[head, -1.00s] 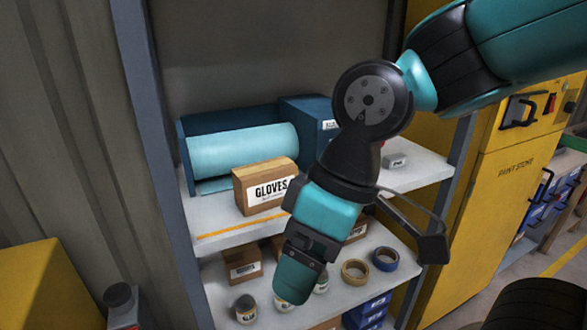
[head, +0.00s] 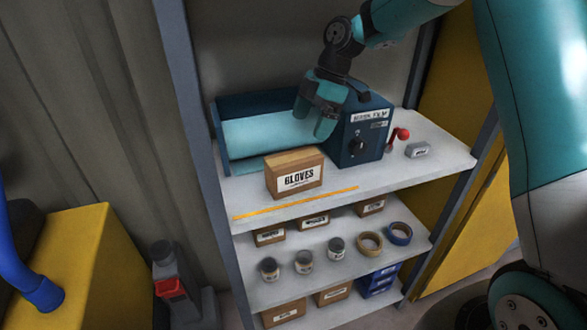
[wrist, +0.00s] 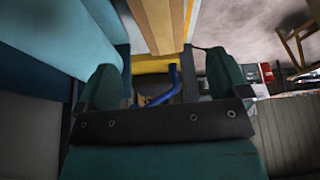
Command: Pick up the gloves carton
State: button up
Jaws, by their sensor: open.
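The gloves carton (head: 294,180) is a brown box with a white label reading GLOVES. It stands upright on the upper shelf (head: 350,200), in front of the light blue film roll. My gripper (head: 313,118) is open and empty, above and behind the carton, in front of the roll dispenser's blue housing. In the wrist view, my two fingers (wrist: 160,85) stand apart. A brown surface that looks like the carton (wrist: 155,22) shows at the top, ahead of the gap between them. The carton is not between the fingers.
The roll dispenser (head: 360,145) has a light blue roll (head: 262,140) close behind the carton. A red-knobbed item (head: 402,135) and small grey box (head: 418,150) stand to the right. The lower shelf holds jars, small cartons and tape rolls (head: 370,243). An orange line (head: 300,202) marks the upper shelf's front.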

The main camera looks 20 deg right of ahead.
aim_at(298, 156)
jog(key=p+x, duration=0.1)
jog(key=x, duration=0.5)
jog(key=shift+s+a+f+p, duration=0.1)
jog(key=shift+f+p, duration=0.1)
jog(key=shift+p, duration=0.15)
jog(key=p+x, duration=0.3)
jog(key=x, duration=0.1)
jog(key=shift+s+f, duration=0.15)
jog(key=shift+a+f, duration=0.1)
jog(key=shift+f, duration=0.4)
jog(key=shift+f, duration=0.15)
jog(key=shift+c, duration=0.4)
jog(key=c, duration=1.1)
